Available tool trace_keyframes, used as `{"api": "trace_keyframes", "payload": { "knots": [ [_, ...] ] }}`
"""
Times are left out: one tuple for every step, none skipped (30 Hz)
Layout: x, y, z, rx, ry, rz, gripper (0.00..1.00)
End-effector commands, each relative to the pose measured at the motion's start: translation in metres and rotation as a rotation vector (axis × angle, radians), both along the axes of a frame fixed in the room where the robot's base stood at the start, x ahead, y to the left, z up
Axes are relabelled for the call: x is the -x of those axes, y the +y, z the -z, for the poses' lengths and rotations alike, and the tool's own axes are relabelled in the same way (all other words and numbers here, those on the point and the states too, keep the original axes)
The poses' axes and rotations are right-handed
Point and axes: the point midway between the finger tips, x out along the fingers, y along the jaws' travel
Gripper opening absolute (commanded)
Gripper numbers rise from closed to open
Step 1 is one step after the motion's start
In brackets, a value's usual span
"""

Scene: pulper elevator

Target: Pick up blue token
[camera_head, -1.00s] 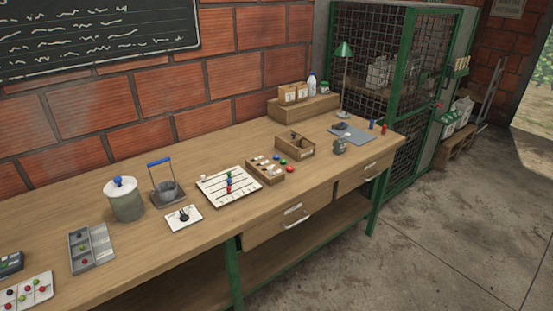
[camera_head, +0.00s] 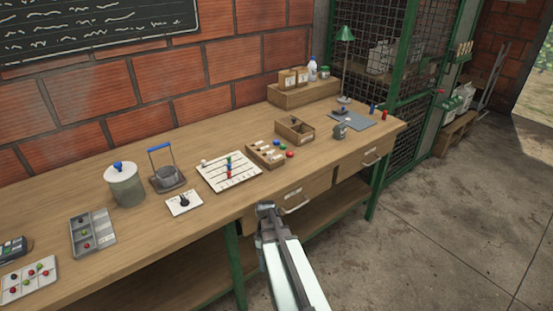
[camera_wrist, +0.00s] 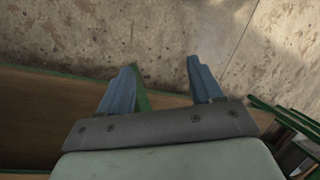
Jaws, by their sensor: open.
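In the head view my arm rises from the bottom, in front of the bench edge and drawers, well short of the token. The token does not show in the wrist view.
The slotted tray (camera_head: 265,156), an open wooden box (camera_head: 308,138) and a white pegged board (camera_head: 246,179) stand close to the tokens. A grey weight (camera_head: 340,131) and grey mat (camera_head: 361,122) lie to the right. The bench front between tokens and edge is clear.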

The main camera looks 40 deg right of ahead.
Motion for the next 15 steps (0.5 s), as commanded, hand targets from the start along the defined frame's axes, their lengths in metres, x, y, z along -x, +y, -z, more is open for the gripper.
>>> {"api": "trace_keyframes", "payload": {
  "knots": [
    [-0.008, -0.016, -0.014, -0.005, -0.022, -0.016, 0.65],
    [-0.011, -0.024, -0.022, -0.009, -0.033, -0.028, 0.65],
    [-0.014, -0.035, -0.033, -0.015, -0.047, -0.046, 0.65],
    [-0.017, -0.043, -0.041, -0.018, -0.059, -0.059, 0.65],
    [-0.019, -0.051, -0.049, -0.022, -0.069, -0.072, 0.65],
    [-0.022, -0.062, -0.061, -0.026, -0.084, -0.091, 0.65],
    [-0.023, -0.07, -0.069, -0.029, -0.095, -0.103, 0.65],
    [-0.025, -0.078, -0.078, -0.031, -0.106, -0.118, 0.65],
    [-0.026, -0.089, -0.09, -0.034, -0.12, -0.136, 0.65],
    [-0.027, -0.098, -0.098, -0.036, -0.13, -0.15, 0.65],
    [-0.028, -0.106, -0.107, -0.038, -0.142, -0.166, 0.65],
    [-0.029, -0.117, -0.119, -0.039, -0.155, -0.183, 0.65],
    [-0.029, -0.125, -0.129, -0.04, -0.165, -0.197, 0.65],
    [-0.03, -0.133, -0.137, -0.041, -0.176, -0.21, 0.65],
    [-0.032, -0.144, -0.149, -0.041, -0.19, -0.228, 0.65]
  ]
}}
